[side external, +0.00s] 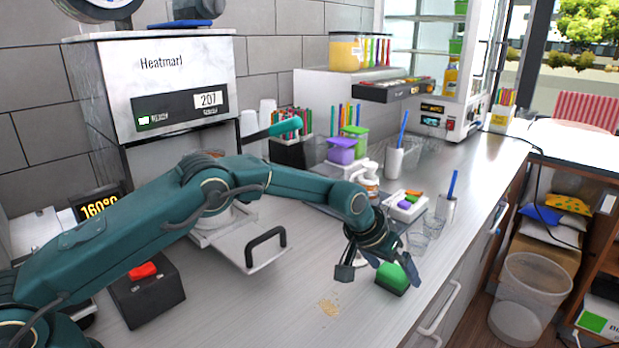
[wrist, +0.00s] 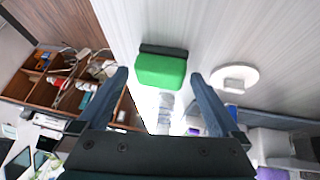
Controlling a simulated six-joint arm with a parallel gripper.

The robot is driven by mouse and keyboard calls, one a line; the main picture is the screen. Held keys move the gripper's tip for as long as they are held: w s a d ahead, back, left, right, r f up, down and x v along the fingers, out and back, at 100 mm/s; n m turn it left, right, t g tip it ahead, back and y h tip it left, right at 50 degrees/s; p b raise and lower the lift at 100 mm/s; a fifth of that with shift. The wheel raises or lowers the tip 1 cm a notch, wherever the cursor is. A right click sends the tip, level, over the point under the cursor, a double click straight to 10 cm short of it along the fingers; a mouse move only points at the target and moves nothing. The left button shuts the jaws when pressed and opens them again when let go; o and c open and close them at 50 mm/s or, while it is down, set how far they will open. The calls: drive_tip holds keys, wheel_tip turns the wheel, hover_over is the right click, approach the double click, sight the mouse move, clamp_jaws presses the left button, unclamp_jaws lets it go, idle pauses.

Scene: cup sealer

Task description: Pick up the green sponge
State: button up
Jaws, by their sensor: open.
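The green sponge (side external: 392,278) lies on the counter near its front edge. It is a green block with a dark layer on one side. In the wrist view the sponge (wrist: 161,69) shows ahead of my fingers, roughly between their lines. My gripper (side external: 372,277) is open and empty, just above and beside the sponge in the side view. Its two fingers also show apart in the wrist view (wrist: 160,84). One finger partly overlaps the sponge in the side view, so I cannot tell whether they touch.
A patch of crumbs (side external: 329,307) lies left of the sponge. Clear glasses (side external: 433,225) and a white tray of coloured items (side external: 405,206) stand behind it. A white round object (wrist: 234,79) is beside the sponge. The sealer's tray handle (side external: 266,246) sticks up to the left.

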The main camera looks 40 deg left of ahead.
sight(388, 270)
drive_tip(key=shift+c, duration=0.3)
drive_tip(key=c, duration=1.1)
drive_tip(key=shift+r, duration=0.15)
drive_tip(key=shift+c, duration=0.2)
drive_tip(key=shift+r, duration=0.65)
drive_tip(key=r, duration=0.3)
drive_tip(key=shift+a, duration=0.3)
drive_tip(key=s+a+r, duration=0.2)
drive_tip(key=a+r, duration=0.4)
drive_tip(key=a, duration=0.4)
drive_tip(key=shift+s+a+r, duration=0.2)
drive_tip(key=shift+s+a, duration=0.2)
